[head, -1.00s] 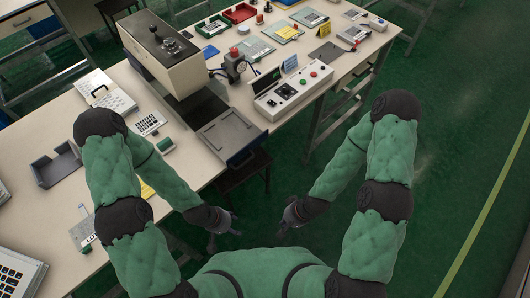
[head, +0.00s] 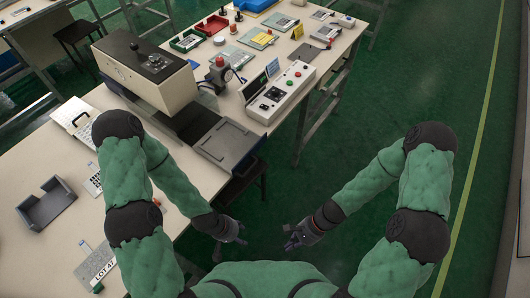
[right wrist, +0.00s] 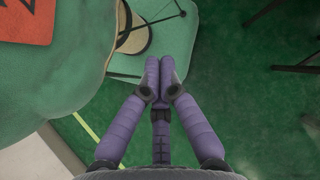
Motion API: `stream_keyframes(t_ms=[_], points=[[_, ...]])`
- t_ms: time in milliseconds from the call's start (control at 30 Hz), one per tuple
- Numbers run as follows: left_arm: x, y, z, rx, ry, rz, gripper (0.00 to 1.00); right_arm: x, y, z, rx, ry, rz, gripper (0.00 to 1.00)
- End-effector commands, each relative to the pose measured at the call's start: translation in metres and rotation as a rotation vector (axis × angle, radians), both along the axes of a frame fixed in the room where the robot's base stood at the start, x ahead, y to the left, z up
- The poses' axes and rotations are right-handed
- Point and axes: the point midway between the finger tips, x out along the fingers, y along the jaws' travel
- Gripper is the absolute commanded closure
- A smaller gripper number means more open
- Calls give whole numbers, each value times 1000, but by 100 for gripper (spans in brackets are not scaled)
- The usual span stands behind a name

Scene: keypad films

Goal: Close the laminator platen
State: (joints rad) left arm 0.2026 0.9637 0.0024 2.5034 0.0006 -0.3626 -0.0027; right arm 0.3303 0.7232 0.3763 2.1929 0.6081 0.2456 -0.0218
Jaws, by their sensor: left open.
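A beige machine (head: 146,80), which looks like the laminator, stands on the bench with a black knob on its dark top. A dark bed runs from under it to a flat grey plate (head: 227,146) at the bench's front edge. I cannot tell which part is the platen or how far it is open. My left gripper (head: 240,232) is open and empty, low in front of the bench and apart from the plate. My right gripper (head: 289,244) is to its right, also clear of the bench. In the right wrist view its purple fingers (right wrist: 160,72) meet at the tips, holding nothing.
A control box (head: 280,94) with buttons and a lamp post (head: 220,75) stand right of the machine. A grey tray (head: 46,204) and a labelled card (head: 100,262) lie on the bench's left part. Green floor (head: 400,90) to the right is clear.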

Motion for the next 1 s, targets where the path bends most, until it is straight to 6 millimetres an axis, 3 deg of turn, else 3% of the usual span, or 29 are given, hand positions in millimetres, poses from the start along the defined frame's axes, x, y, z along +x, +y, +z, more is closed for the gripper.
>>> stream_keyframes(t_ms=[167,300,500,600,800,1000], points=[[0,0,-1,0,0,0,45,25,24,29,180,160,-294,100],[0,0,-1,0,0,0,45,76,39,66,408,240,-579,100],[0,0,-2,0,0,0,45,160,19,120,747,224,-926,100],[0,0,-2,0,0,0,45,188,1,140,869,186,-1034,100],[0,0,-3,0,0,0,45,210,-17,156,974,144,-1118,100],[0,0,-8,0,0,0,45,221,-2,156,976,143,-1115,100]])
